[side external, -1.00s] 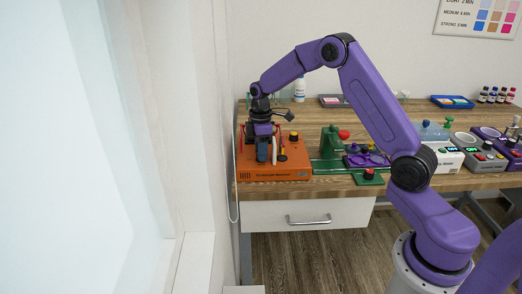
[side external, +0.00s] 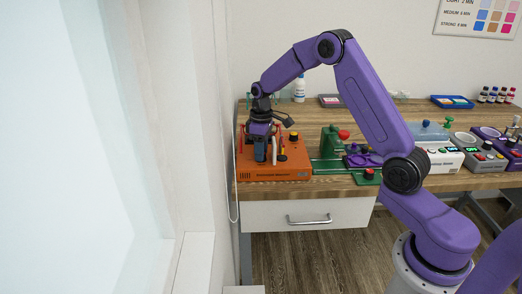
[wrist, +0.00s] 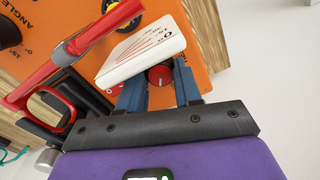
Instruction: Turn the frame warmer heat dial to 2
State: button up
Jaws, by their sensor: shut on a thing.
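The orange frame warmer (side external: 290,171) sits at the left end of the wooden bench. In the wrist view its orange top (wrist: 40,62) shows below my gripper. My gripper (wrist: 158,82) points down over the warmer, its two blue fingers shut on a small red dial (wrist: 160,76) with a pale mark. A white plate (wrist: 140,48) with red lines and print stands close beside the dial. Any numbers around the dial are hidden or too small to read, so I cannot tell its setting. In the side view my gripper (side external: 262,150) covers the dial.
Red-handled levers (wrist: 98,30) stand on the warmer close beside my gripper. A black and yellow knob (side external: 293,136) is at its back right. A green fixture (side external: 330,142) with a red ball stands just right of the warmer. The drawer (side external: 300,216) below is shut.

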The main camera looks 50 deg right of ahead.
jog(key=m, duration=0.4)
jog(key=shift+m, duration=0.3)
jog(key=m, duration=0.4)
jog(key=shift+m, duration=0.3)
jog(key=m, duration=0.4)
jog(key=shift+m+t, duration=0.3)
jog(key=shift+m, duration=1.8)
jog(key=o, duration=1)
jog(key=shift+o, duration=0.2)
notch_tip(320, 180, up, 18)
jog(key=shift+s+f, duration=0.25)
jog(key=shift+s, duration=0.1)
